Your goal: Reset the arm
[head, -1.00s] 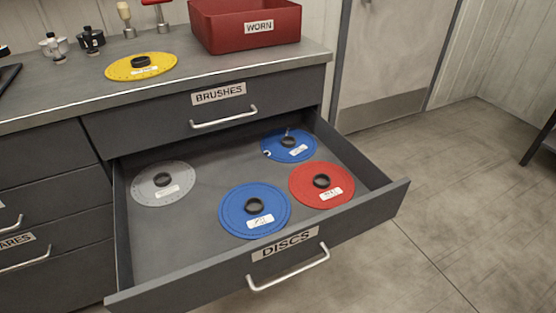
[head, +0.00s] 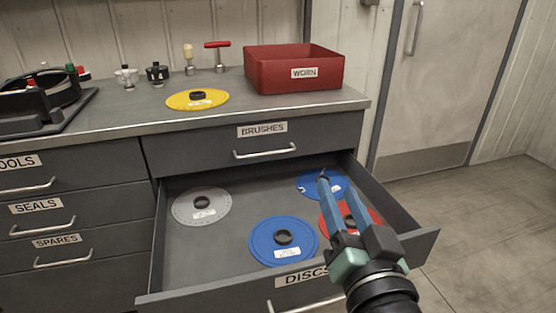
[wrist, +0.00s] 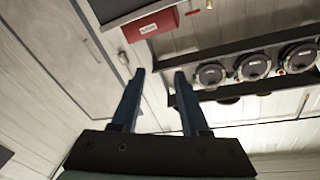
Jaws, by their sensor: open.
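My gripper (head: 342,192) is at the lower right of the head view, in front of and above the open discs drawer (head: 205,270). Its two fingers are apart with nothing between them. In the wrist view the gripper (wrist: 157,75) is also open and empty, facing the wall and door. My fingers and wrist hide part of the red disc (head: 372,215) and a bit of the rear blue disc (head: 308,183). I cannot tell the exact height of the fingers above the discs.
The drawer also holds a grey disc (head: 185,208) and a front blue disc (head: 265,240). On the counter are a yellow disc (head: 180,101), a red WORN bin (head: 275,75) and small tools. The wrist view shows several round gauges (wrist: 253,67). Floor at right is clear.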

